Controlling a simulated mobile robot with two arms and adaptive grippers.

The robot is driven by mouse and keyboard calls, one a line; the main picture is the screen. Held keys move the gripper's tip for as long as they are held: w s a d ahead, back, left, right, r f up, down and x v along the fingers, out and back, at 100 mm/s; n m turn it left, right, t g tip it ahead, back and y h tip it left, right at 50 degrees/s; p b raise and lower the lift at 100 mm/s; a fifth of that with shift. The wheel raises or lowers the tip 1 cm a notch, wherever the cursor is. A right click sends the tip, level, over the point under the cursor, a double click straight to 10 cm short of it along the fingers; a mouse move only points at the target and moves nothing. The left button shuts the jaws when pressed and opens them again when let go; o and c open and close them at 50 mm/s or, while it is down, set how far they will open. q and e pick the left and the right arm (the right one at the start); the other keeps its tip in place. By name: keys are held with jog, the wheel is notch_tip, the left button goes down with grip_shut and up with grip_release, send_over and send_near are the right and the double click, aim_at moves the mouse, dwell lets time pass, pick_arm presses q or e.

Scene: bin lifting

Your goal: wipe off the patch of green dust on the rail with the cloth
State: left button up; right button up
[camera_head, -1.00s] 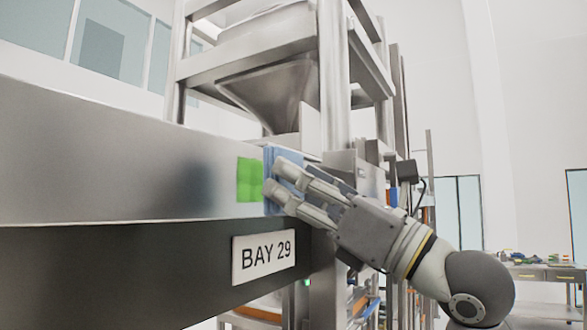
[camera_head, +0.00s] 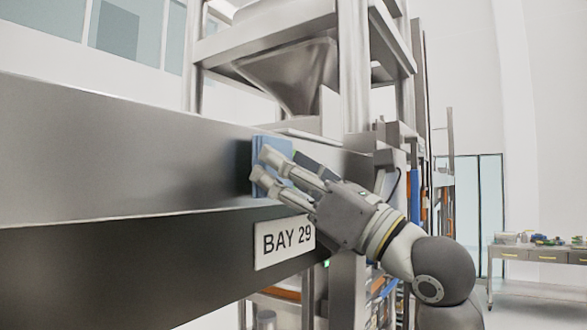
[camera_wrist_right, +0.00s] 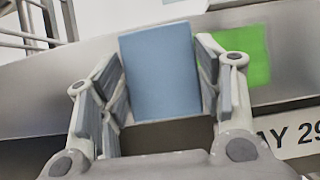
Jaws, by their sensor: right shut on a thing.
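My right gripper (camera_head: 262,170) reaches in from the right and is shut on a folded blue cloth (camera_head: 257,180), held upright at the rail's front face. In the right wrist view the cloth (camera_wrist_right: 160,72) stands between the two fingers of the gripper (camera_wrist_right: 160,85). The green dust patch (camera_wrist_right: 246,56) shows there on the rail, right of the cloth and partly behind a finger. In the head view the patch is hidden behind the cloth and gripper. The grey metal rail (camera_head: 120,160) runs in from the left. I cannot tell whether the cloth touches it. My left gripper is not in view.
A sign reading BAY 29 (camera_head: 284,241) is fixed below the rail, close under my right gripper. A metal frame with a hopper (camera_head: 290,75) stands behind the rail. A bench with small items (camera_head: 540,253) is far right. The rail face left of the cloth is clear.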

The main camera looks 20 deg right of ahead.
jog(key=shift+w+a, duration=0.45)
jog(key=shift+w, duration=0.15)
dwell(0.7)
jog(key=shift+w+d, duration=0.65)
jog(key=shift+d, duration=0.25)
jog(key=shift+w+d, duration=3.1)
jog(key=shift+d, duration=0.75)
jog(key=shift+s+a+b, duration=0.2)
jog(key=shift+s+a, duration=1.05)
jog(key=shift+a, duration=0.35)
jog(key=shift+s+a+b, duration=0.2)
jog(key=shift+s+a, duration=1.05)
jog(key=shift+a, duration=0.4)
jog(key=shift+s+a+b, duration=0.2)
jog(key=shift+s+a, duration=1.05)
jog(key=shift+a, duration=0.35)
jog(key=shift+d, duration=0.1)
